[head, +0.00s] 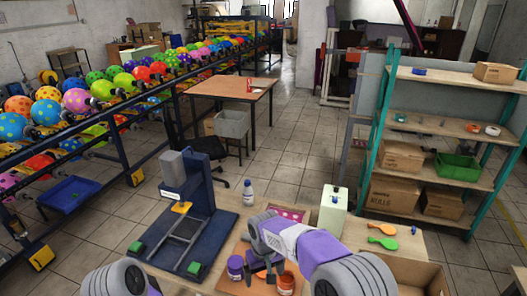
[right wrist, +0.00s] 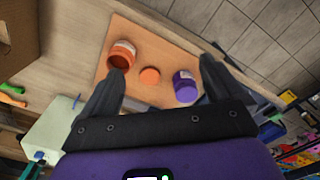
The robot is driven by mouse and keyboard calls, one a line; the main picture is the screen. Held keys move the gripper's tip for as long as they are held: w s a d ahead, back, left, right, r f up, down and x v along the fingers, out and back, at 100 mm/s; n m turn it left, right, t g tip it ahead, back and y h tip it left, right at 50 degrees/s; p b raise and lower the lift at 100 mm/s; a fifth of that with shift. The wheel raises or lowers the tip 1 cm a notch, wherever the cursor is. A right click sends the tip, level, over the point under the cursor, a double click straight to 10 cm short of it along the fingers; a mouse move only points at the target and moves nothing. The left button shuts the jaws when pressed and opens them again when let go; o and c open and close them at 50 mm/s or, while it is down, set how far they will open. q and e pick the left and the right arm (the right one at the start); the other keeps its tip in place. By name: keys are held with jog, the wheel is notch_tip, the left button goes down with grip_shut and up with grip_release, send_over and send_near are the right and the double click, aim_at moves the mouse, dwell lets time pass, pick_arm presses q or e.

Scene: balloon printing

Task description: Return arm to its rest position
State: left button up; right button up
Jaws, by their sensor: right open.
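My right arm reaches in from the lower right of the head view, with its gripper (head: 262,262) over the brown board. In the right wrist view my right gripper (right wrist: 160,66) is open, its fingers apart with nothing between them held. An orange jar (right wrist: 121,54) and a purple jar (right wrist: 185,86) stand on the board (right wrist: 165,45) beyond the fingers, with a round orange lid (right wrist: 150,76) between them. The purple jar (head: 236,268) and orange jar (head: 286,283) also show in the head view. Part of my left arm shows at the bottom left; its gripper is out of view.
A blue press (head: 190,215) stands left of the board. A white bottle (head: 248,192), pink dotted sheet (head: 287,213), pale box (head: 333,209), and orange and green spatulas (head: 383,242) lie around. An open cardboard box (head: 415,274) is at the right. Shelves stand farther back.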

jog(key=s+d+f+m+y+b, duration=0.1)
jog(key=d+f, duration=0.1)
jog(key=f, duration=0.4)
jog(key=d+f+b, duration=0.1)
jog(key=d+f, duration=0.1)
jog(key=f, duration=0.5)
pick_arm(q)
notch_tip(320, 180, down, 10)
jog(key=w+b, duration=0.1)
jog(key=b, duration=0.6)
jog(key=shift+b, duration=0.3)
pick_arm(e)
jog(key=s+d+f+m+y, duration=0.1)
jog(key=s+d+f+m, duration=0.1)
jog(key=s+f, duration=0.8)
jog(key=s+d+f+m+y, duration=0.2)
jog(key=s+d+f+m, duration=0.1)
jog(key=s+f, duration=0.8)
jog(key=shift+d+m, duration=0.3)
jog(key=shift+m, duration=0.1)
jog(key=shift+f, duration=0.1)
